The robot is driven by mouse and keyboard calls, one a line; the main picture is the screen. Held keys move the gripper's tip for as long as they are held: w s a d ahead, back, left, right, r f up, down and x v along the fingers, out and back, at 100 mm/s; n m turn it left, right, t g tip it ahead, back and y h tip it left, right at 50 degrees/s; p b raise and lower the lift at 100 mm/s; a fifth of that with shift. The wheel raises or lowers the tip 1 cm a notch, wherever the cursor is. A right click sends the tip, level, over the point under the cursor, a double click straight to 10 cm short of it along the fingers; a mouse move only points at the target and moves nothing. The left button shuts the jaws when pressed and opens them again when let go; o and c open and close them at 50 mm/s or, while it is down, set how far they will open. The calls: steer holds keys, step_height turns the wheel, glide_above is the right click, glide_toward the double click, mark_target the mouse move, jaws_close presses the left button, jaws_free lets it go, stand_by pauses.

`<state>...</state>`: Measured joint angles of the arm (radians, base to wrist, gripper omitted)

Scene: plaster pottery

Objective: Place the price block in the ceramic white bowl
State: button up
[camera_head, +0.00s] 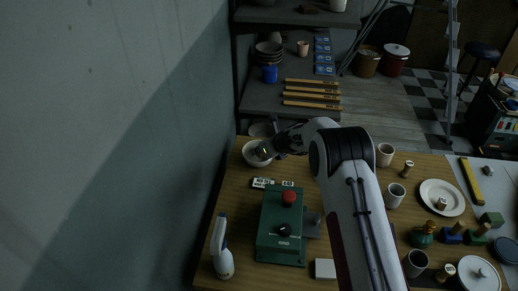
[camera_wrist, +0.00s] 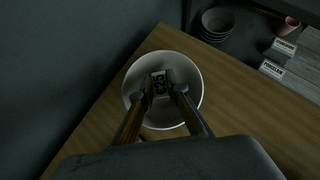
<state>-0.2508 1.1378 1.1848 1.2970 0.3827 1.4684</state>
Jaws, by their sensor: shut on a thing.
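The ceramic white bowl (camera_head: 250,160) stands at the far left of the wooden table; it also shows in the wrist view (camera_wrist: 194,72). My gripper (camera_wrist: 160,92) is over the bowl, its two fingers shut on the price block (camera_wrist: 158,79). The block is small and dark, with light marks that look like "£25". It appears within the bowl's outline in the wrist view. I cannot tell whether it touches the bowl's bottom. In the head view my gripper (camera_head: 267,152) reaches the bowl's right side, and the block is too small and dark to make out surely.
Black-and-white label pieces (camera_head: 263,183) lie in front of the bowl. A green box with a red knob (camera_head: 281,225) and a spray bottle (camera_head: 222,248) stand nearer. A shelf (camera_head: 262,103) stands behind the bowl. Cups (camera_head: 385,155) and a plate (camera_head: 458,199) are to the right.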

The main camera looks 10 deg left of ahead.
steer(key=o, duration=0.9)
steer(key=shift+c, duration=0.2)
steer(key=shift+r, duration=3.5)
